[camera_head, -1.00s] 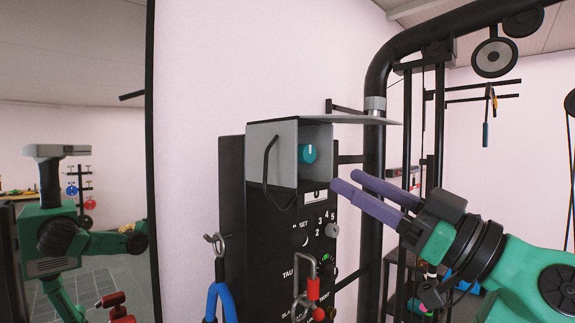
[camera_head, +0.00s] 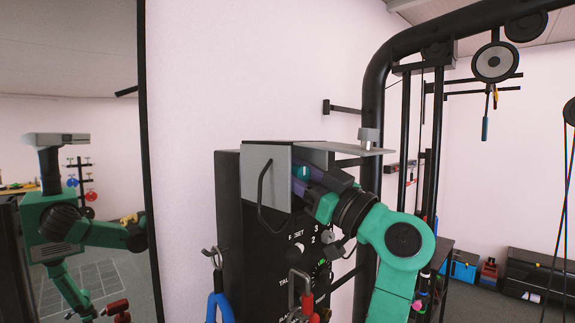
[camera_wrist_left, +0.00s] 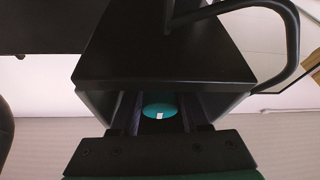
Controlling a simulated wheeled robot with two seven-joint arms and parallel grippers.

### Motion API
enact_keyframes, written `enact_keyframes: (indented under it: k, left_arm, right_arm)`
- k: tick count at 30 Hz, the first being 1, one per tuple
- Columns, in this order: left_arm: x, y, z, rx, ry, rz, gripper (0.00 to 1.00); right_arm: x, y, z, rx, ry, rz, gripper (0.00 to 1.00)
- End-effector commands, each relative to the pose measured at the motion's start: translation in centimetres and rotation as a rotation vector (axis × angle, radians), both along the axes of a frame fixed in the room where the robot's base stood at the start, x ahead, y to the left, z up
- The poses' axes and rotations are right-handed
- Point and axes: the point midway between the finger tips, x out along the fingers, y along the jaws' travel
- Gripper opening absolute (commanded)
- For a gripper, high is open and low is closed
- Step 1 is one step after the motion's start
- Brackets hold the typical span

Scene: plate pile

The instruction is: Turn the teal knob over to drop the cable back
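The teal knob (camera_head: 302,171) sits in the hooded recess at the top of a black control box (camera_head: 285,230). My left gripper (camera_head: 296,184) reaches into the recess from the right in the head view, its purple fingers at the knob. In the left wrist view the knob (camera_wrist_left: 159,106), with a white mark, shows between the two dark fingers, which look apart with a gap beside it. Contact is hard to tell. The fingertips are partly hidden by the grey side panel. No cable can be clearly tied to the knob. My right gripper is not in view.
The hood's grey side panel (camera_head: 264,163) carries a black handle (camera_head: 264,196), close left of the fingers. A flat grey plate (camera_head: 345,149) overhangs above. A thick black pipe frame (camera_head: 371,105) stands behind. A blue-handled tool (camera_head: 221,300) hangs lower left. A mirror stands at far left.

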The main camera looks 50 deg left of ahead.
Motion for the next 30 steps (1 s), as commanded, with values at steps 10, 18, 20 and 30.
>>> enact_keyframes:
  k: [10,18,20,30]
  left_arm:
    - [0.0,0.0,-0.1,0.000,0.012,0.001,0.00]
    - [0.1,-0.1,-0.2,-0.002,0.111,-0.001,0.00]
    - [0.1,-0.1,-0.2,-0.002,0.150,-0.001,0.00]
    - [0.4,-0.1,-0.2,-0.009,0.403,-0.001,0.00]
  right_arm:
    - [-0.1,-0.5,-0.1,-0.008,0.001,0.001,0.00]
    - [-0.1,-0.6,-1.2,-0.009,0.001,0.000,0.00]
    - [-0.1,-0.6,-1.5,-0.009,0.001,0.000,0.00]
    - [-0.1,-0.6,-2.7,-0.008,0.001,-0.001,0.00]
